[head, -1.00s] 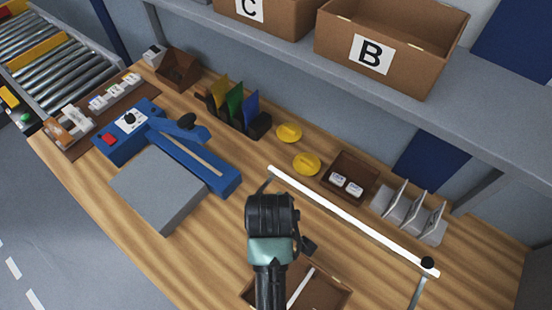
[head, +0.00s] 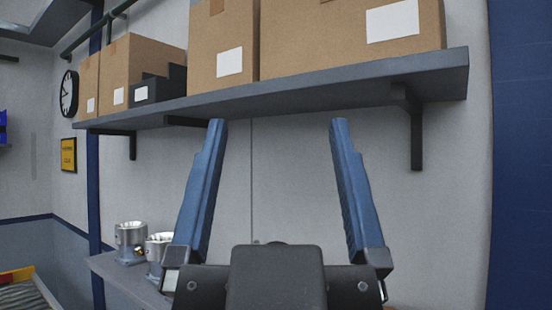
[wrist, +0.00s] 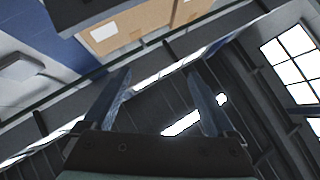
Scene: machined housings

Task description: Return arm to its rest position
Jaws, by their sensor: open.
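My gripper (head: 278,125) is raised in front of the wall in the head view, its two blue fingers pointing up and spread wide apart. Nothing is between the fingers. The fingertips overlap the lower edge of the wall shelf in the picture; I cannot tell how far off the shelf is. In the wrist view my gripper (wrist: 160,75) is open and empty too, with the ceiling beams and a bright lamp strip beyond it.
A grey shelf (head: 300,98) carries several cardboard boxes (head: 355,45) and a small black box (head: 160,86). Two metal housings (head: 131,242) stand on a lower ledge at the left. A clock (head: 68,93) and a yellow sign (head: 69,154) hang at the far left. Windows (wrist: 290,60) show in the wrist view.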

